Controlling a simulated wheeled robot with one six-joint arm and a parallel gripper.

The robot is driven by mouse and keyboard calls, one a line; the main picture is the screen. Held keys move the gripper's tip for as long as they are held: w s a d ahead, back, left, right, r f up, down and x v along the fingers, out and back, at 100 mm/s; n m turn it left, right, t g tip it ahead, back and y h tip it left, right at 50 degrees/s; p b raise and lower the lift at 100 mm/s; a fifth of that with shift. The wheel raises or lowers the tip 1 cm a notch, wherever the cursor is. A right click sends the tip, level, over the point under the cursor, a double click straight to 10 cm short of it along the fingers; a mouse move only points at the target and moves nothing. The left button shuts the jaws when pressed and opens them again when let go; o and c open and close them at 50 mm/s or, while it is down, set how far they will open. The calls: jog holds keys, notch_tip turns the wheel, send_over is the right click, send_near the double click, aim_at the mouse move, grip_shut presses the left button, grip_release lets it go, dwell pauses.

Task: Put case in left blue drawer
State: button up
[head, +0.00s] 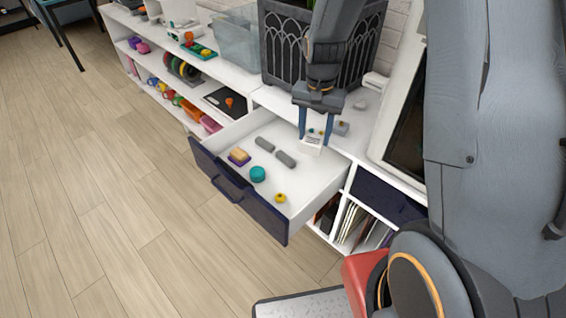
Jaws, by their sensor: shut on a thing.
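The case is a small white box (312,145) in the head view. My gripper (314,136) points down and is shut on it, with one blue finger on each side. The case shows over the back part of the open drawer, by the front edge of the cabinet top; its exact height is hard to tell. The drawer (240,196) has a dark blue front with a handle and is pulled far out. A second dark blue drawer front (384,196), to its right, is shut.
A dark planter (282,50) and a screen (408,110) stand on the cabinet. The floor at left is clear.

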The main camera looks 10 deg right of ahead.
jog(key=m, duration=0.1)
jog(key=r+m, duration=0.1)
jog(key=m, duration=0.2)
jog(key=shift+w+r+b, duration=0.25)
jog(key=shift+w+b, duration=0.05)
jog(key=shift+w, duration=0.1)
jog(key=shift+m, duration=0.3)
notch_tip(320, 180, down, 18)
jog(key=p, duration=0.3)
jog(key=shift+r, duration=0.1)
jog(key=o, duration=1.1)
